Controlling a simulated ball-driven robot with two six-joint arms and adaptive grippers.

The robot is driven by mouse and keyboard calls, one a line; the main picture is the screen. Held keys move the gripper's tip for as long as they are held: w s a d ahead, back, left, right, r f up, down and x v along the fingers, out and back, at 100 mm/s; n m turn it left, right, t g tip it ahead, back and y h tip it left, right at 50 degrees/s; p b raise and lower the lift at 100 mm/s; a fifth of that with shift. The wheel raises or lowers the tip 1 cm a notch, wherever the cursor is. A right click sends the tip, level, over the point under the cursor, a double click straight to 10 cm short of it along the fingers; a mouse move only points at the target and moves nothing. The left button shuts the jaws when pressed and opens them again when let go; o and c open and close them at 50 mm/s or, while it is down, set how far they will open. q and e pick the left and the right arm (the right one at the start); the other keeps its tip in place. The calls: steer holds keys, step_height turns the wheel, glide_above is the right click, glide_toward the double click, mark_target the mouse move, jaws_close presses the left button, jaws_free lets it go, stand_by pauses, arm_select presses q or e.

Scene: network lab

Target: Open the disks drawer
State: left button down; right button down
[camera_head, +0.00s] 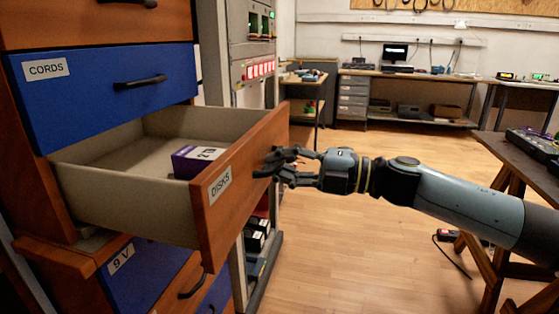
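The disks drawer (238,185) is pulled far out of the wooden cabinet, with its inside showing. Its wooden front carries a white label reading DISKS (220,186). A purple and white box (196,160) lies inside, near the front. My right gripper (270,165) is at the outer face of the drawer front, right of the label. Its dark fingers close in around the drawer's dark handle, which they largely hide. My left gripper is not in view.
The blue CORDS drawer (100,88) above is shut. A blue 9 V drawer (140,268) is below. A dark table (520,160) stands at the right, under my arm's side.

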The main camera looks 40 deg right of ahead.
steer(key=c, duration=1.3)
jaws_free()
steer(key=shift+c, duration=0.2)
steer(key=v, duration=1.1)
steer(key=shift+s+d, duration=0.3)
